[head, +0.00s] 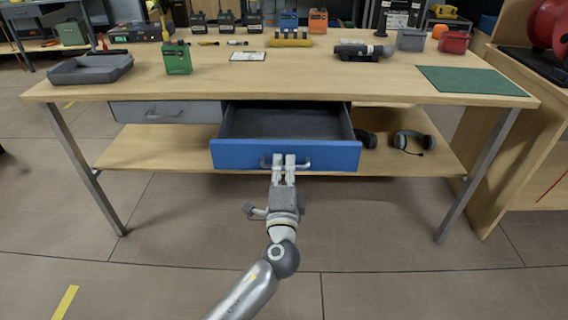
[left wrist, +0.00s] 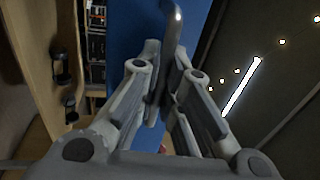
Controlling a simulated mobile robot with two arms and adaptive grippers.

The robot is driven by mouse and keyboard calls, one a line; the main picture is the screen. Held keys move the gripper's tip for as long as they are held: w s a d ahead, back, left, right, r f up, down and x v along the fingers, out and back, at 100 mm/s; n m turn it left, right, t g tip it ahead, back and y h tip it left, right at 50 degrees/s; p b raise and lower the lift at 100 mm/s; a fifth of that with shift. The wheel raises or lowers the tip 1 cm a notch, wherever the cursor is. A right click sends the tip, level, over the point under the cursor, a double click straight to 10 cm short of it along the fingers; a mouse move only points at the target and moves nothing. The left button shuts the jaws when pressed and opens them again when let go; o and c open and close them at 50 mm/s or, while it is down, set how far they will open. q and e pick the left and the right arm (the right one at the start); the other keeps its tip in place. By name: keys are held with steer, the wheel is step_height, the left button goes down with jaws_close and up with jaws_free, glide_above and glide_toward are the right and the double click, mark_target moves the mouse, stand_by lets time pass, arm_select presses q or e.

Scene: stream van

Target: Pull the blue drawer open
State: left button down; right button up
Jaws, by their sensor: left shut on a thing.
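The blue drawer (head: 235,155) hangs under the wooden workbench and stands pulled out, so its dark, empty inside shows. My left gripper (head: 284,162) is shut on the drawer's grey bar handle (head: 304,163) at the middle of the blue front. In the left wrist view the handle (left wrist: 173,25) runs between the fingers (left wrist: 160,85), close against the blue face (left wrist: 128,30). My right gripper is not in view.
A closed grey drawer (head: 165,112) sits left of the blue one. Headphones (head: 412,142) lie on the lower shelf (head: 150,150). The bench top holds a grey tray (head: 90,68), a green radio (head: 177,58) and a green mat (head: 470,80). The floor in front is clear.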

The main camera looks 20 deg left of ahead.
arm_select(q)
steer(key=c, duration=1.6)
jaws_free()
steer(key=shift+o, duration=0.2)
steer(key=shift+s, duration=0.1)
steer(key=v, duration=1.1)
steer(key=shift+s+d, duration=0.15)
steer(key=shift+s, duration=0.2)
steer(key=shift+f, duration=0.1)
